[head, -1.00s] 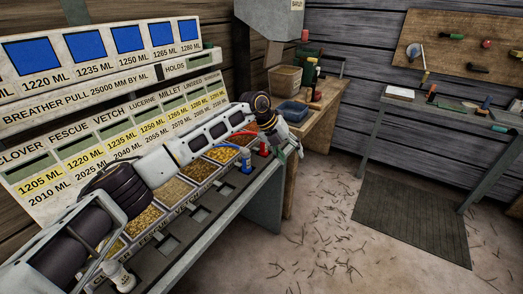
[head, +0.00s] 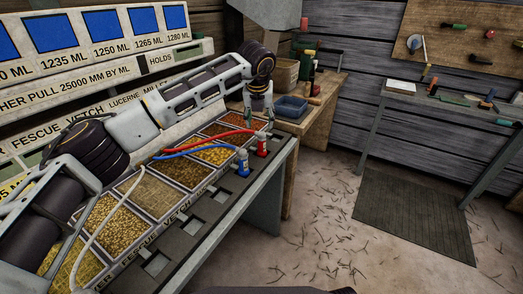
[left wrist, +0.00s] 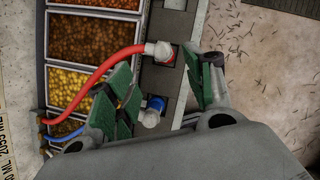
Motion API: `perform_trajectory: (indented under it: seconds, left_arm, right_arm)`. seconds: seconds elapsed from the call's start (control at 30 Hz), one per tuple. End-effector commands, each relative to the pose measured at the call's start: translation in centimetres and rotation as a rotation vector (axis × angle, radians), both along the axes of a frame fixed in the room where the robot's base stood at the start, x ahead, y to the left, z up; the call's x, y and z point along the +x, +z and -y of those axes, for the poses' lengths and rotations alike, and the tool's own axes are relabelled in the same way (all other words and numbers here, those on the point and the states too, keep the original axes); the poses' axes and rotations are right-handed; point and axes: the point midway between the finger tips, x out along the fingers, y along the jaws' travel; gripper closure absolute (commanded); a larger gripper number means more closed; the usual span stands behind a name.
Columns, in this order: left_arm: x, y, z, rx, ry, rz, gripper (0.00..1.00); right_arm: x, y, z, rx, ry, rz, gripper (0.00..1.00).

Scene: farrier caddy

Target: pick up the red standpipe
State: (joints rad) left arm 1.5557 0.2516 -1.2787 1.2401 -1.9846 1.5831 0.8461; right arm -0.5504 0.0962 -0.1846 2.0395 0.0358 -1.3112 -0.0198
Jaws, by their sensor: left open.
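The red standpipe (head: 262,144) stands upright at the front edge of the seed bench, with a red hose running back from its top. In the left wrist view the red standpipe (left wrist: 160,52) shows from above, between and just beyond my fingertips. My left gripper (head: 260,110) points down above and slightly behind it, open and empty; its green-padded fingers also show in the left wrist view (left wrist: 162,72). The blue standpipe (head: 243,163) stands beside the red one, to its left; in the left wrist view it (left wrist: 153,114) lies between the fingers, nearer the palm. My right gripper is not in view.
Seed trays (head: 180,170) line the bench behind a dark strip of square sockets (head: 157,263). A labelled panel (head: 110,60) rises behind. A white hose (head: 95,218) crosses the near trays. A wooden bench with a blue bin (head: 291,106) stands beyond.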

Motion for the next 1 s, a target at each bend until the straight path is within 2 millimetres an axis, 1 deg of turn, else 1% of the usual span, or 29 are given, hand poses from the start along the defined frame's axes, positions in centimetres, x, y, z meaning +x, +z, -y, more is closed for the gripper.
perform_trajectory:
  seconds: [0.13,0.27,0.6,0.8,1.0]
  left_arm:
    - [0.1,-0.4,0.0,-0.001,0.0,-0.001,0.47]
    - [0.5,-1.3,0.1,-0.002,-0.001,-0.002,0.47]
    - [2.1,-5.4,0.2,-0.002,-0.001,-0.003,0.47]
    - [3.0,-7.4,0.4,-0.002,-0.001,-0.001,0.47]
    - [3.3,-8.0,0.3,-0.002,-0.001,-0.001,0.47]
  right_arm:
    - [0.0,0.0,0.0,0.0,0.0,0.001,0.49]
    - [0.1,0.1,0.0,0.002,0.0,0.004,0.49]
    - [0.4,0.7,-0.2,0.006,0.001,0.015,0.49]
    - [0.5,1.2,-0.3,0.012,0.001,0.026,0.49]
    - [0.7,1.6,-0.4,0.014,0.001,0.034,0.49]
